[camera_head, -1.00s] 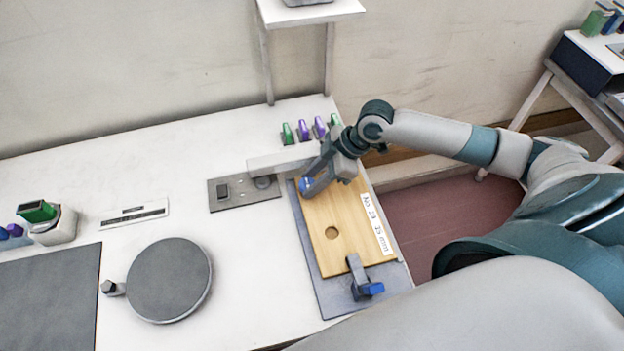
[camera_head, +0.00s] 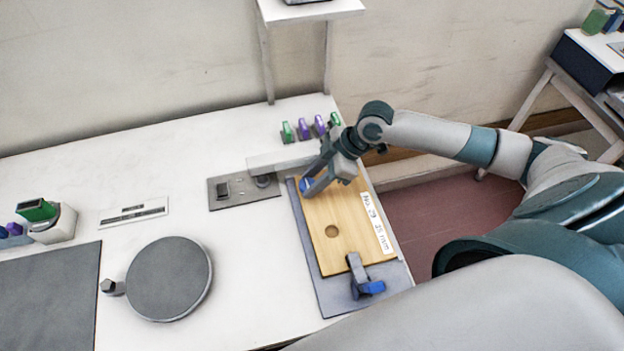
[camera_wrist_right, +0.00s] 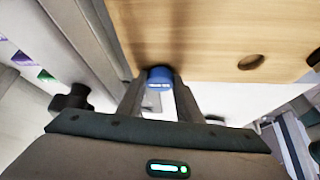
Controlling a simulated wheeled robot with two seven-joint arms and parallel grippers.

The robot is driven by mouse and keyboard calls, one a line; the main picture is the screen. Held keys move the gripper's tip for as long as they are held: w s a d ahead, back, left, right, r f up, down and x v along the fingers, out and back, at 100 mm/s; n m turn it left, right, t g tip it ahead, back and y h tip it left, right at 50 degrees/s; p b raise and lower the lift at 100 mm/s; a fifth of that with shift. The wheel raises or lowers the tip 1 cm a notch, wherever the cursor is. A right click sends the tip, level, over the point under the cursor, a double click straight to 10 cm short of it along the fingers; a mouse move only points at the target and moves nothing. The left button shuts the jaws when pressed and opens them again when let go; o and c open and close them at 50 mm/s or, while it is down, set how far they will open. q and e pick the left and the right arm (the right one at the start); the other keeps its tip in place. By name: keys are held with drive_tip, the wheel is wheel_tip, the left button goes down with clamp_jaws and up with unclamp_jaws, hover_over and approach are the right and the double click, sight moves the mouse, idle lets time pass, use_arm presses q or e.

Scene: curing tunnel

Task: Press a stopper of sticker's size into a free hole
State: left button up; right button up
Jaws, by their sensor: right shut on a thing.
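A light wooden board (camera_head: 342,214) lies on a grey plate at the right of the white table. It has an open round hole (camera_head: 332,231), which also shows in the right wrist view (camera_wrist_right: 251,62). A white sticker (camera_head: 377,224) on the board's right side carries a number and a size in mm, too small to read surely. My right gripper (camera_head: 311,189) is shut on a blue stopper (camera_wrist_right: 160,77) with a small pale label, at the board's far left part. The stopper's lower end is hidden, so I cannot tell whether it sits in a hole. My left gripper is out of view.
A clamp with a blue handle (camera_head: 372,287) stands at the board's near end. Several green and purple pieces (camera_head: 304,130) stand in a row behind the board. A grey panel (camera_head: 243,190) and a round grey disc (camera_head: 169,279) lie to the left.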

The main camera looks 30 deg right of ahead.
drive_tip(key=o, duration=1.1)
drive_tip(key=shift+o, duration=0.3)
drive_tip(key=shift+o, duration=1.4)
drive_tip(key=shift+r, duration=0.1)
drive_tip(key=shift+w+d+r, duration=0.1)
drive_tip(key=shift+w, duration=0.05)
drive_tip(key=shift+c, duration=0.5)
